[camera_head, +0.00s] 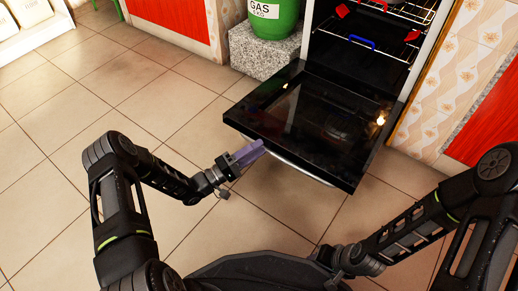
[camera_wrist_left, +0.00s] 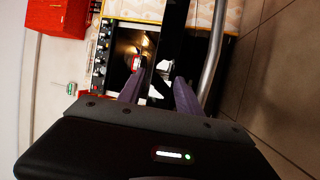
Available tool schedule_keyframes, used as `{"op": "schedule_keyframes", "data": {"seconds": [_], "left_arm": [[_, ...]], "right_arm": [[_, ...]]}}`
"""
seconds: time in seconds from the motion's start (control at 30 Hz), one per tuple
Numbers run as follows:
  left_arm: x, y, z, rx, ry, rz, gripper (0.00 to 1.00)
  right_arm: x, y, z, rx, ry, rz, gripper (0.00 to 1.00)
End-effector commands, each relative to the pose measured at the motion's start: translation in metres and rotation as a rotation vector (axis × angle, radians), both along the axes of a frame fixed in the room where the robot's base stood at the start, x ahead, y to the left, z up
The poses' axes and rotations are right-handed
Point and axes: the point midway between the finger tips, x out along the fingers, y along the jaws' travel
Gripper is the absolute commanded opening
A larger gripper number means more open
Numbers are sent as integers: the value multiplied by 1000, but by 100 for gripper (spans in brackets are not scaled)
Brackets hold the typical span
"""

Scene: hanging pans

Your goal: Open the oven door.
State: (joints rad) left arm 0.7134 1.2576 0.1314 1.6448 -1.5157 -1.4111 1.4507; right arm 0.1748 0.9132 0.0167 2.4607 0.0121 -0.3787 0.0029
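The oven door (camera_head: 310,122) is dark glass and stands swung down, nearly flat, in front of the open oven cavity (camera_head: 365,40). Its metal handle (camera_head: 298,170) runs below the near edge; in the left wrist view the handle (camera_wrist_left: 211,62) shows to the right of the fingers. My left gripper (camera_head: 258,149) is at the door's near left edge, by the handle's left end. In the left wrist view its purple fingers (camera_wrist_left: 160,82) are apart, with the handle outside them. Whether they touch the door is unclear. My right arm ends at the bottom of the head view; its fingers are hidden.
A green gas bottle (camera_head: 273,17) stands on a speckled stone block (camera_head: 264,50) left of the oven. Wire racks (camera_head: 385,18) with red and blue parts show inside the cavity. A tiled wall (camera_head: 452,85) is at right. The tiled floor (camera_head: 90,85) at left is clear.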

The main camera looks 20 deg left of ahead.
Motion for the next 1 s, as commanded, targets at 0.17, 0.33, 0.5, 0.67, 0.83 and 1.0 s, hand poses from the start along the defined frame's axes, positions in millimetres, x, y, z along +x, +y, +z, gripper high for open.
{"op": "schedule_keyframes", "data": {"seconds": [0.17,0.33,0.5,0.67,0.83,1.0], "left_arm": [[-1,6,-12,0,1,1,41],[-3,12,-24,0,1,1,41],[-4,18,-35,-1,1,0,41],[-5,23,-45,0,1,1,41],[-6,25,-48,1,1,0,41],[-6,25,-48,1,1,0,41]], "right_arm": [[0,0,2,0,-1,0,36],[0,0,2,0,-1,0,36],[0,0,2,0,-1,0,36],[0,0,2,0,-1,0,36],[0,0,2,0,-1,0,36],[0,0,2,0,-1,0,36]]}}
